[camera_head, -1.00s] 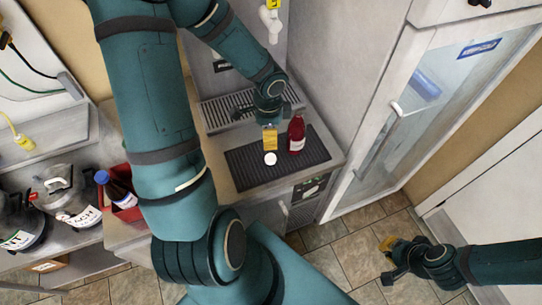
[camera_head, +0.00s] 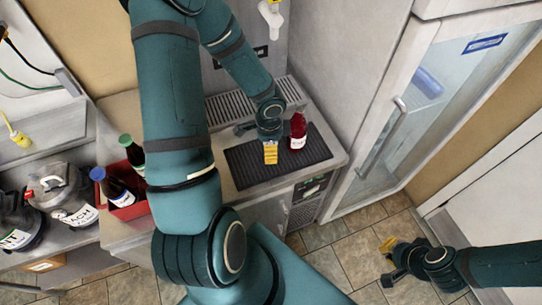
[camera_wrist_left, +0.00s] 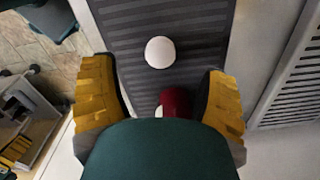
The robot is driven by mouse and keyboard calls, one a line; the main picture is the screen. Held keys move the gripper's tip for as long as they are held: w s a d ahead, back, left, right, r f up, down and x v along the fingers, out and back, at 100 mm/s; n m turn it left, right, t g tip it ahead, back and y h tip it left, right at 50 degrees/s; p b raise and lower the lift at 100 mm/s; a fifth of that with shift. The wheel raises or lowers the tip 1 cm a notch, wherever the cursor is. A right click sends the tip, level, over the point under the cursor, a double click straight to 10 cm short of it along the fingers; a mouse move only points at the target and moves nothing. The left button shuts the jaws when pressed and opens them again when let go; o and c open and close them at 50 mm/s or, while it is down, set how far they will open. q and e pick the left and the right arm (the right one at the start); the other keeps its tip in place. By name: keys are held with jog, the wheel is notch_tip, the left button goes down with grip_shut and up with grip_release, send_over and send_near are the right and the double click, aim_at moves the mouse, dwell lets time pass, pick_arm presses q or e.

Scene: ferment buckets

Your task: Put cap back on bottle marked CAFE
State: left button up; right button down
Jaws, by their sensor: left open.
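My left gripper (camera_head: 271,155) is over the dark ribbed mat, pointing down. My right gripper (camera_head: 388,246) is low at the right, away from the counter.
The ribbed mat (camera_head: 245,170) lies on the counter before a slotted drain grille (camera_head: 228,104). A red crate (camera_head: 128,212) at left holds a blue-capped and a green-capped bottle. Large jugs (camera_head: 62,195) stand farther left. A glass-door fridge (camera_head: 425,110) is on the right.

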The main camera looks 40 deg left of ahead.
pick_arm(q)
jog(key=shift+w+d+f+b, duration=0.15)
jog(key=shift+f+b, duration=0.5)
jog(key=shift+f, duration=2)
jog(key=c, duration=0.8)
